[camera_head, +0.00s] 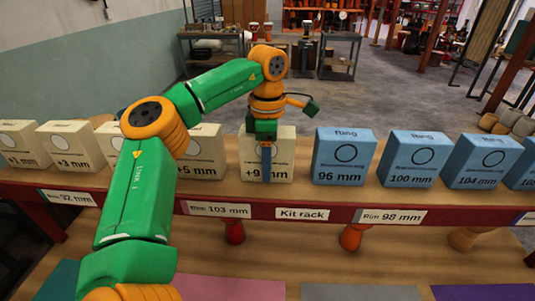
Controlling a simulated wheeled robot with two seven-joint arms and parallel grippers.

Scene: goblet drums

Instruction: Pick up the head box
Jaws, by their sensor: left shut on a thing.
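A row of cream boxes stands on the shelf on the left. They are marked +1 mm, +3 mm, +5 mm and +9; their small top print is too small to read. My left gripper (265,160) points down over the front of the cream +9 box (284,157) and is shut on it. The gripper hides part of the box's front and label. The box looks upright at shelf level; I cannot tell if it is clear of the wood. My left forearm partly covers the +5 mm box (204,154). My right gripper is not in view.
Blue boxes, such as the 96 mm box (343,157) and 100 mm box (414,159), stand to the right on the same shelf. The shelf's red front edge (262,212) carries labels, including "Kit rack". Goblet-shaped pieces and coloured mats lie below. A workshop floor lies behind.

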